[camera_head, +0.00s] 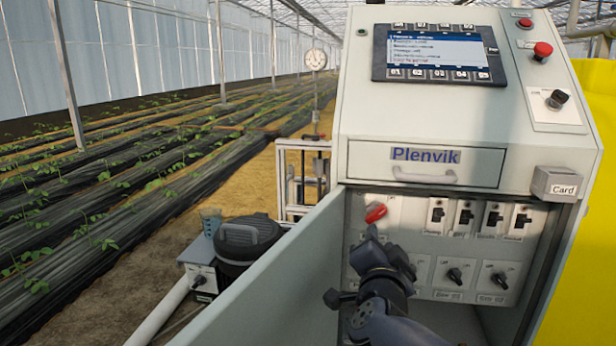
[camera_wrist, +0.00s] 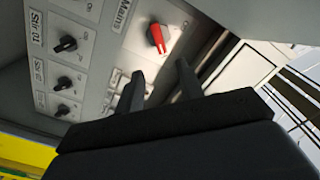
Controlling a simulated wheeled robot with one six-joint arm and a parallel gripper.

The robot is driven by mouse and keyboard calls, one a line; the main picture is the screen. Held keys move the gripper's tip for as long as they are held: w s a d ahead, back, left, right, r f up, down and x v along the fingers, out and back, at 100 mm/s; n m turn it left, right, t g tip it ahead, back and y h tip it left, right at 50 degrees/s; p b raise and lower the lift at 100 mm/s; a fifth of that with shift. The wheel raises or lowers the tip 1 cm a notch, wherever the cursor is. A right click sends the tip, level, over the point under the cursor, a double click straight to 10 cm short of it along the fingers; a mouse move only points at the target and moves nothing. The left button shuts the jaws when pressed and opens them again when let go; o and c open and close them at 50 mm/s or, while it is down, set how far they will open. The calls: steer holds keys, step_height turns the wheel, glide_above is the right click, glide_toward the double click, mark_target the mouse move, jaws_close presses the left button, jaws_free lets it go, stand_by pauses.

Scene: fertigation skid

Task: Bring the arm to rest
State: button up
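My gripper (camera_head: 372,240) is inside the open lower compartment of the Plenvik cabinet (camera_head: 440,113), in front of the switch panel. In the wrist view my gripper (camera_wrist: 157,88) has its two fingers spread apart with nothing between them. A red rotary knob (camera_head: 375,213) labelled Mains sits just beyond the fingertips. The red knob (camera_wrist: 157,38) shows clear of the fingers in the wrist view. My arm hides part of the panel's lower left.
The open cabinet door (camera_head: 290,275) stands left of my arm. Breakers (camera_head: 465,217) and black rotary knobs (camera_head: 454,276) line the panel. A drawer (camera_head: 425,165) and a Card box (camera_head: 556,184) are above. A black lidded canister (camera_head: 247,240) stands outside, left of the door.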

mark_target(377, 213)
steer(key=w, duration=0.3)
steer(key=w+d+b, duration=0.1)
steer(key=w, duration=0.3)
steer(key=w+d+b, duration=0.1)
steer(key=w, duration=0.2)
steer(key=shift+w, duration=0.15)
steer(key=shift+r+n+p, duration=0.3)
steer(key=shift+n+p, duration=0.2)
steer(key=shift+p, duration=0.1)
steer(key=shift+r+n+p, duration=0.1)
steer(key=shift+n+p, duration=0.4)
steer(key=shift+n, duration=0.1)
steer(key=n+p, duration=0.2)
steer(key=n, duration=0.1)
steer(key=shift+a+p, duration=0.2)
steer(key=shift+p, duration=0.1)
steer(key=shift+f+n, duration=0.2)
steer(key=shift+n, duration=0.5)
steer(key=shift+p, duration=0.3)
